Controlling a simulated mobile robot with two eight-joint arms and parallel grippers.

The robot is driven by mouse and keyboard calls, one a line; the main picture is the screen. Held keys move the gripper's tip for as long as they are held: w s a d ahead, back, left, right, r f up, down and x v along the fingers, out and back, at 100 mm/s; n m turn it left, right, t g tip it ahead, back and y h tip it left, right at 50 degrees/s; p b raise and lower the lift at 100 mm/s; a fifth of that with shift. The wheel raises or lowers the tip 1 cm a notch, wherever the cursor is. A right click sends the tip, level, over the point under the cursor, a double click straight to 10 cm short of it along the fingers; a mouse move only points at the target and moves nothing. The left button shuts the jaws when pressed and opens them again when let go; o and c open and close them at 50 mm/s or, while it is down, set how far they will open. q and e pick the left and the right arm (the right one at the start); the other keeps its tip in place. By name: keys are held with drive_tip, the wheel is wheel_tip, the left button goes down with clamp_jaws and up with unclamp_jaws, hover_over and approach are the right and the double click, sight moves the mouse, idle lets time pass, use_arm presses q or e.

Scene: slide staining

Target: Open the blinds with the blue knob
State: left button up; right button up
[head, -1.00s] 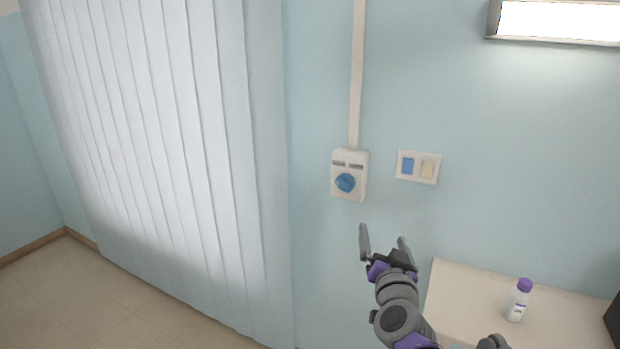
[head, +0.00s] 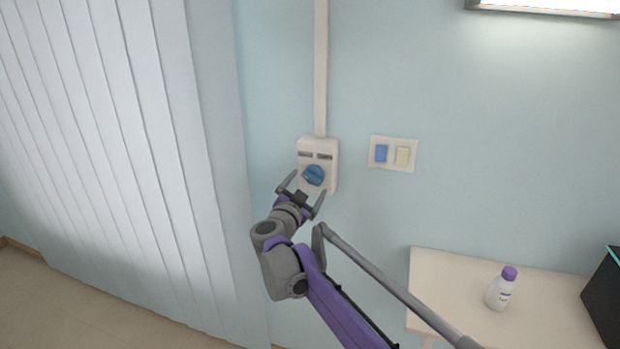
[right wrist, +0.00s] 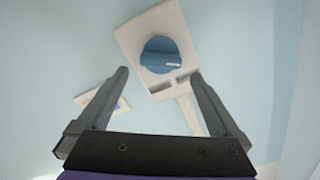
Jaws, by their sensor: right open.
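The blue knob (head: 314,175) is on a white control box (head: 331,153) on the wall. In the right wrist view the knob (right wrist: 160,56) shows beyond the fingertips, between their lines, with a white mark on it. My right gripper (head: 305,187) is open and empty, just below and in front of the knob; in the right wrist view its fingers (right wrist: 158,75) are spread and apart from it. The white vertical blinds (head: 130,150) hang closed at the left. My left gripper is not in view.
A wall plate (head: 393,168) with a blue and a cream switch is right of the box. A pale table (head: 450,290) at lower right holds a white bottle with a purple cap (head: 500,290). A dark box (head: 606,305) is at the right edge.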

sight(315, 174)
drive_tip(key=shift+x, duration=1.8)
drive_tip(key=c, duration=1.3)
